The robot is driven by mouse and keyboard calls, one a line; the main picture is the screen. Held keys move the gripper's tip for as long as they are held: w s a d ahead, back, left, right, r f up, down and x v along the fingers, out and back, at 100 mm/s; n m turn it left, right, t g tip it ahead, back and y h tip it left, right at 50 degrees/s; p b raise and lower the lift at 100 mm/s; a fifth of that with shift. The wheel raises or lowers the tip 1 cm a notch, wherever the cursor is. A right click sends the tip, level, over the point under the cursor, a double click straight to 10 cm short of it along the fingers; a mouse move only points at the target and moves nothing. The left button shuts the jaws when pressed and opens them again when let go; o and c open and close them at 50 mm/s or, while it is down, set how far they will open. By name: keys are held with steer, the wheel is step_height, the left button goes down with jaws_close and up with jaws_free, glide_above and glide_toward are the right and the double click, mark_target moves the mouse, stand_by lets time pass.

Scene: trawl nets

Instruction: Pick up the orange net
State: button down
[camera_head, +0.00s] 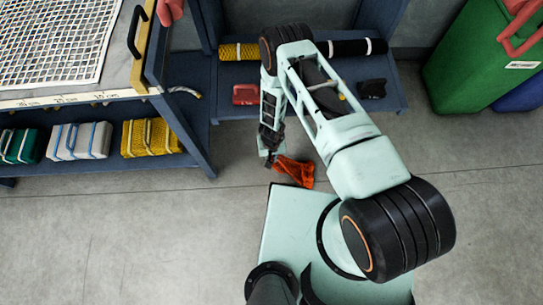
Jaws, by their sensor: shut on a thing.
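The orange net (296,171) is a small crumpled orange bundle in the middle of the view. It is at my gripper (271,163), just in front of my pale green base. My gripper points down and is shut on the left end of the net. The rest of the net spreads to the right of the fingers. The fingertips are small and dark here, and part of the grip is hidden. I cannot tell how high the net is above the floor.
A blue workbench (190,133) at left has a white net on top and wrapped bundles on its lower shelf. A low blue shelf (225,108) behind my arm holds rolls and small items. A green bin (465,60) stands at right. The grey floor (130,240) at left is clear.

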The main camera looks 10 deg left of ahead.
step_height(320, 180, up, 16)
steer(key=p, duration=0.9)
steer(key=shift+r+p, duration=0.2)
steer(key=shift+p, duration=0.2)
